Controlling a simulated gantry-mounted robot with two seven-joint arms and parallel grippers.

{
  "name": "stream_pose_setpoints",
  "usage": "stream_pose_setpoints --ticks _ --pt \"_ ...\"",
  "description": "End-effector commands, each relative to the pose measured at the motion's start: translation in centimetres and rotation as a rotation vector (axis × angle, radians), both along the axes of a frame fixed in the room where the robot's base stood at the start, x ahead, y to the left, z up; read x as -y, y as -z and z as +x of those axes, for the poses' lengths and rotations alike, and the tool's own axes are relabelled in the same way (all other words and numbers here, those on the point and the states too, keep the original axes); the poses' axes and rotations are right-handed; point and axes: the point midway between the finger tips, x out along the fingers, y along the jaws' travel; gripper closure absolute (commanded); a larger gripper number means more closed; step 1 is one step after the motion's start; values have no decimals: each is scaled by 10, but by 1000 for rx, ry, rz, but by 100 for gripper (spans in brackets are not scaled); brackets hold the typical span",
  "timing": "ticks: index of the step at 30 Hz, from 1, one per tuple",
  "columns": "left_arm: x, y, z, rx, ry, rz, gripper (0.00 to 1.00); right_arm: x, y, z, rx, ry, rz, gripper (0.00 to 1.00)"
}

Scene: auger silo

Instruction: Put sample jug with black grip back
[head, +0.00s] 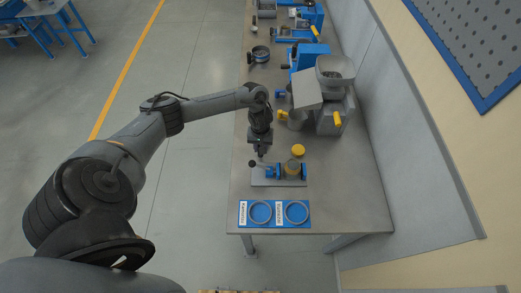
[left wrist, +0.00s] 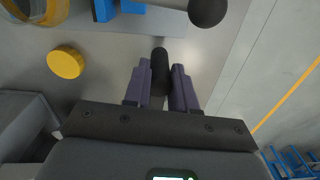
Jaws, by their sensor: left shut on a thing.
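My left gripper (head: 262,155) points down above the left part of the grey base plate (head: 262,182). In the left wrist view its fingers (left wrist: 162,88) are shut on a black cylindrical grip (left wrist: 159,66). I cannot see a jug body joined to this grip. On the plate stands a blue clamp (head: 272,171) beside a round yellowish vessel (head: 292,169), whose rim shows in the left wrist view (left wrist: 48,12). A blue mat (head: 279,224) with two labelled ring places (head: 260,211) (head: 297,211) lies at the near table end; both rings look empty. My right gripper is not in view.
A black ball knob (head: 251,163) stands left of the clamp. A yellow disc (head: 298,150) lies behind the plate. A grey silo machine (head: 332,105) with yellow handles stands farther back on the table (head: 355,205), with blue devices beyond. The right front table area is clear.

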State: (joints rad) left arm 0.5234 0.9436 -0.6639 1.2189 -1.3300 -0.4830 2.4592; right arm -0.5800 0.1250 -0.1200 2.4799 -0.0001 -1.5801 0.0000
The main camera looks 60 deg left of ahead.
Motion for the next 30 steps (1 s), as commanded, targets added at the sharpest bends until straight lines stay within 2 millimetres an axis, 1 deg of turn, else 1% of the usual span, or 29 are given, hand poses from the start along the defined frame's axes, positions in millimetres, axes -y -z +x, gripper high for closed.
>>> stream_pose_setpoints --ticks 1,3,6,19,20,24,30 --pt "1 7 0 -2 0 -1 100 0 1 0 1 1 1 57" --pt "1 15 0 -1 0 -1 100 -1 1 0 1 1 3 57" --pt "0 20 0 1 0 1 100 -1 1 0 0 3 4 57" --pt "1 24 0 1 1 1 100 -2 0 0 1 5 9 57" --pt "1 24 0 1 1 1 70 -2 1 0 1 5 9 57" --pt "1 24 0 1 1 1 49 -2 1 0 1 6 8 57" --pt "1 24 0 1 1 1 49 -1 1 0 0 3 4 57"
